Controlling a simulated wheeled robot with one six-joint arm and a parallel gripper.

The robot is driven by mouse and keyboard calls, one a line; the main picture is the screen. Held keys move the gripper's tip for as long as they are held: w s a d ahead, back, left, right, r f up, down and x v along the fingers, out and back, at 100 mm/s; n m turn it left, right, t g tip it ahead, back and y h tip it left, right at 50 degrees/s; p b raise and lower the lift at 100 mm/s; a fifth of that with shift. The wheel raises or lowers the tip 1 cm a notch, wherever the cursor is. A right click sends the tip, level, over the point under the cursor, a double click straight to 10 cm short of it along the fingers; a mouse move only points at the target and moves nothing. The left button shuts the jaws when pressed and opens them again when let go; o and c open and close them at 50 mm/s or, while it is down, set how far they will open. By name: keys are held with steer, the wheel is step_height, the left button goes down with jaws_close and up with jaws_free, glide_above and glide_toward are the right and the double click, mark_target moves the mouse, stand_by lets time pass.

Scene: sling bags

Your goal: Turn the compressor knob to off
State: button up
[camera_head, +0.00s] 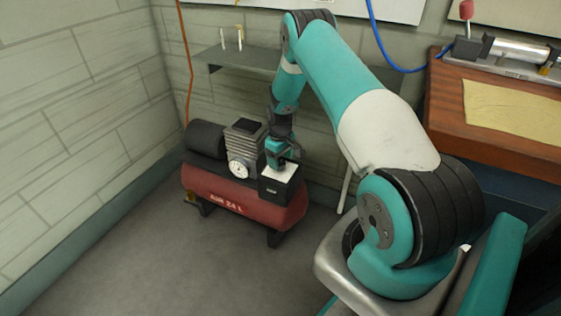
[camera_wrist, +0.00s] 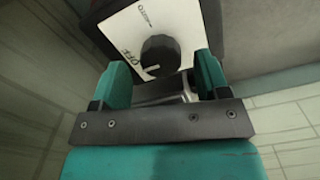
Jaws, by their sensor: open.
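The red air compressor (camera_head: 222,197) stands on the floor by the wall in the head view. Its switch box (camera_head: 280,188) is black with a white top plate. In the wrist view the round black knob (camera_wrist: 160,54) sits on the white plate (camera_wrist: 118,28), which carries the words AUTO and OFF. A pale mark shows at the knob's lower left edge, but I cannot tell exactly where the knob points. My gripper (camera_wrist: 162,68) is open, its teal fingers on either side of the knob's near end, without visible contact. In the head view my gripper (camera_head: 281,158) hides the knob.
A round gauge (camera_head: 238,169) and a finned pump (camera_head: 245,140) stand left of the switch box. A shelf (camera_head: 240,60) is on the wall above. A wooden workbench (camera_head: 490,130) is at the right. The floor in front is clear.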

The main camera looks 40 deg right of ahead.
mark_target(280, 162)
step_height(280, 162, up, 16)
steer(key=p, duration=0.2)
steer(key=shift+f, duration=0.15)
stand_by(0.4)
